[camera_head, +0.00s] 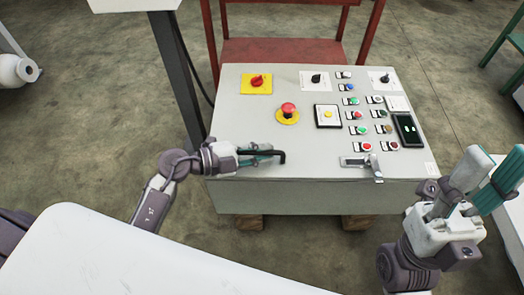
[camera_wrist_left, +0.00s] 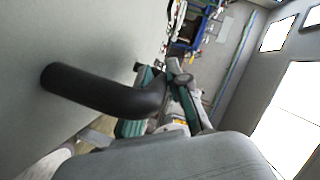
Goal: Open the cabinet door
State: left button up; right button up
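The cabinet (camera_head: 230,110) is a pale grey box with a control panel on its sloped top face. A black bent handle (camera_head: 280,156) stands at the lower left of that face; it also shows in the left wrist view as a thick black curved bar (camera_wrist_left: 100,90). My left gripper (camera_head: 262,154) has its green fingers on either side of the handle's bar and looks shut on it; the wrist view shows the bar running in between the fingers (camera_wrist_left: 165,95). My right gripper (camera_head: 492,184) is open and empty at the lower right, apart from the cabinet. The door looks closed.
A metal latch (camera_head: 360,162) sits at the panel's lower right edge. Buttons, a red emergency stop (camera_head: 288,110) and knobs cover the panel. A dark post (camera_head: 175,80) stands left of the cabinet, and a red frame (camera_head: 285,50) behind. A white surface (camera_head: 110,260) fills the lower left.

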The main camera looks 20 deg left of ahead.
pick_arm(q)
grip_shut()
